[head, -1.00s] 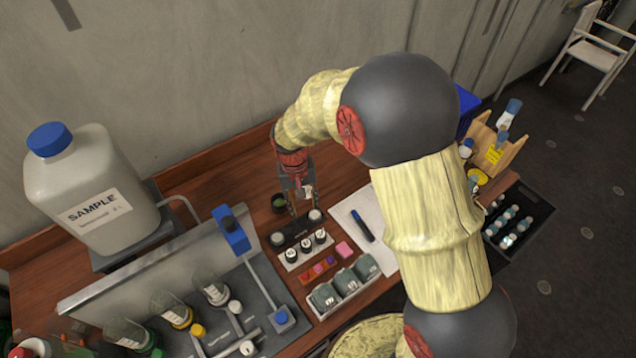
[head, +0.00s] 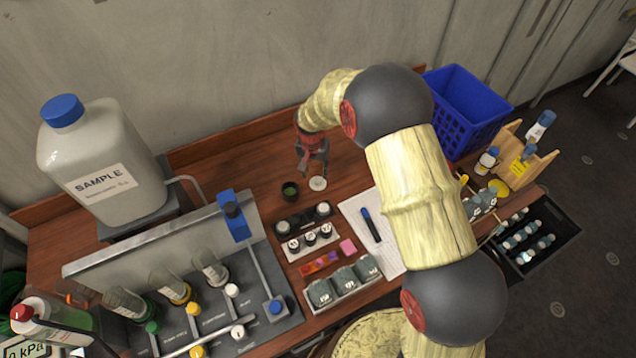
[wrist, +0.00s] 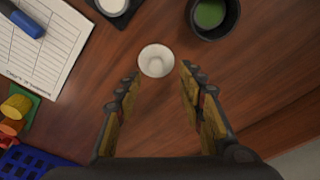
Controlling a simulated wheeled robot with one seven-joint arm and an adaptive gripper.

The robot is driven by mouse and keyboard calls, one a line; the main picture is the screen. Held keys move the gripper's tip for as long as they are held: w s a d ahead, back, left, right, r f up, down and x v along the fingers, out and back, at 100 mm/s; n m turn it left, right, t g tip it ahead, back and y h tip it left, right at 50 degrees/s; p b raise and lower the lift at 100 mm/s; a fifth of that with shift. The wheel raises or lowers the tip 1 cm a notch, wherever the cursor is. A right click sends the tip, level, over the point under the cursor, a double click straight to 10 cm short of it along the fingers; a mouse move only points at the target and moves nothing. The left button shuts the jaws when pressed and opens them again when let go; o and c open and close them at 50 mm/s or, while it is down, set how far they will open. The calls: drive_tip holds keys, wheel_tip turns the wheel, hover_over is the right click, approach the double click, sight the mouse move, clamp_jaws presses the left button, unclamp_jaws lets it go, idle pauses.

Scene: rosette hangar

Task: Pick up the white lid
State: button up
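The white lid (head: 318,183) is a small round white piece lying on the brown wooden table, right of a dark cup with green contents (head: 290,190). In the wrist view the lid (wrist: 156,60) shows whole, with a pale rim, just beyond the fingertips and roughly between them. My gripper (head: 314,172) is above the table beside the lid in the head view. In the wrist view my gripper (wrist: 160,76) is open, with nothing between its fingers. Its height above the lid is hard to tell.
The dark cup (wrist: 211,16) is close to the lid. A black holder with white-topped pieces (head: 304,217) stands toward the front. A paper sheet with a blue marker (head: 370,225) lies to the right. A blue basket (head: 466,108) stands at the back right. Bare wood surrounds the lid.

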sight(318, 179)
drive_tip(key=f, duration=0.4)
drive_tip(key=shift+w+d+f, duration=0.2)
drive_tip(key=shift+d+f, duration=0.2)
drive_tip(key=shift+c, duration=0.5)
drive_tip(key=c, duration=0.7)
drive_tip(key=shift+c, duration=0.4)
